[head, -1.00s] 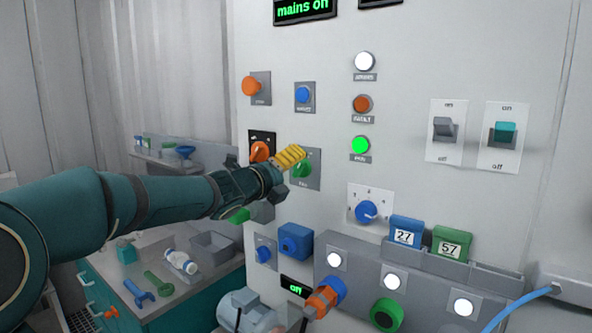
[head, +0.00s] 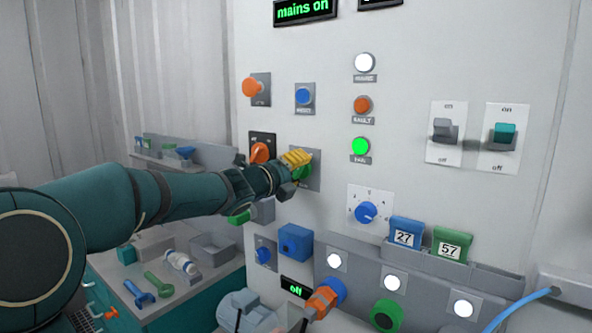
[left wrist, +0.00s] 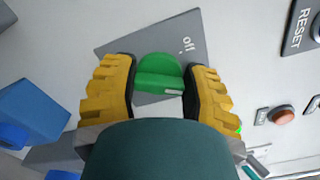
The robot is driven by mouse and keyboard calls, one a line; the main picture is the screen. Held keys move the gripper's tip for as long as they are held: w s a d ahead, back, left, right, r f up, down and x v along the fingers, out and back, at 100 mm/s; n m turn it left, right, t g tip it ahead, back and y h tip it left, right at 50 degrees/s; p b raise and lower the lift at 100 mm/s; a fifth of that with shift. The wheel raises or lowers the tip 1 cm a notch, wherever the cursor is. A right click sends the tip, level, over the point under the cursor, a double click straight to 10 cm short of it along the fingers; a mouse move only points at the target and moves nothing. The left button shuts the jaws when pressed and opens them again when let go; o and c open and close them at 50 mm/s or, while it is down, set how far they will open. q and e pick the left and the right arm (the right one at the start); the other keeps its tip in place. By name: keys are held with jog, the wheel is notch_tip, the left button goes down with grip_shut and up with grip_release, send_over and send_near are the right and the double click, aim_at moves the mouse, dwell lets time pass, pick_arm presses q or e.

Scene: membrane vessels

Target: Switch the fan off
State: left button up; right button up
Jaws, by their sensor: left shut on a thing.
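The green rotary knob (left wrist: 160,75) sits on a grey plate (left wrist: 125,45) with the word "off" near one corner. It has a short white mark near its lower edge. My left gripper (left wrist: 162,84) has its yellow fingers on both sides of the knob, shut on it. In the head view the left gripper (head: 297,161) is at the panel and covers much of the green knob (head: 306,171). A green lamp (head: 361,146), whose label seems to read "fan", is lit.
A blue button (head: 304,96) is above, and a blue box-like part (head: 295,241) below. A blue dial (head: 366,212) and two rocker switches (head: 446,130) are to the right.

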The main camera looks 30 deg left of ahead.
pick_arm(q)
jog(key=n+p, duration=0.1)
jog(key=n, duration=0.2)
jog(key=shift+a, duration=0.1)
jog(key=shift+n+p, duration=0.5)
jog(key=shift+n, duration=0.4)
jog(key=n+p, duration=0.1)
jog(key=n, duration=0.3)
jog(key=shift+f+p, duration=0.15)
jog(key=shift+p, duration=0.2)
jog(key=shift+n+p, duration=0.45)
jog(key=shift+n, duration=0.95)
jog(key=shift+f, duration=0.1)
jog(key=o, duration=1.2)
jog(key=shift+s, duration=0.1)
